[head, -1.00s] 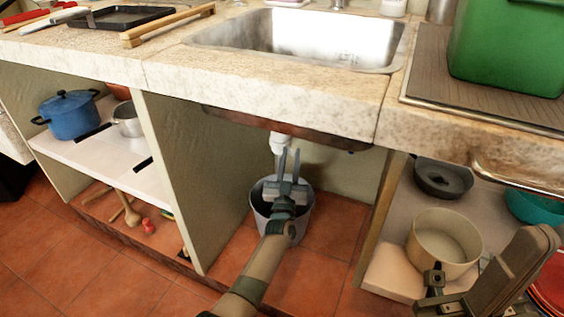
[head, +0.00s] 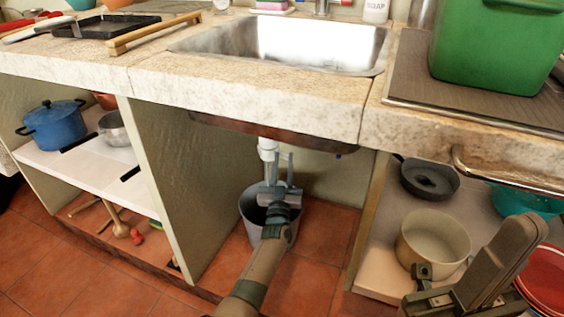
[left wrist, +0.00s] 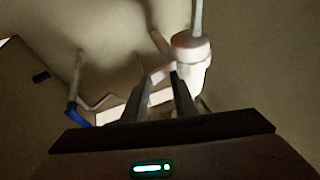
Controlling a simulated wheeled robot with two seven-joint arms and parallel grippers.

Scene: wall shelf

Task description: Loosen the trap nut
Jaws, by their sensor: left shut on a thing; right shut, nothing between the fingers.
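The white drain trap (head: 267,150) hangs under the sink and also shows in the left wrist view (left wrist: 190,60). Its trap nut is not clearly separate from the pale pipe parts. My left gripper (head: 283,160) is under the sink, its two fingers pointing up beside the trap. In the left wrist view its fingers (left wrist: 160,78) stand a little apart, with a pale part of the trap between and behind them. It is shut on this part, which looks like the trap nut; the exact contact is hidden. My right gripper (head: 522,235) is shut and empty at the lower right.
A grey bucket (head: 254,208) stands on the floor below the trap, partly behind my left gripper. Cabinet walls (head: 185,185) close in on both sides. The sink (head: 285,42) and counter are above. A beige pot (head: 433,243) sits near my right gripper.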

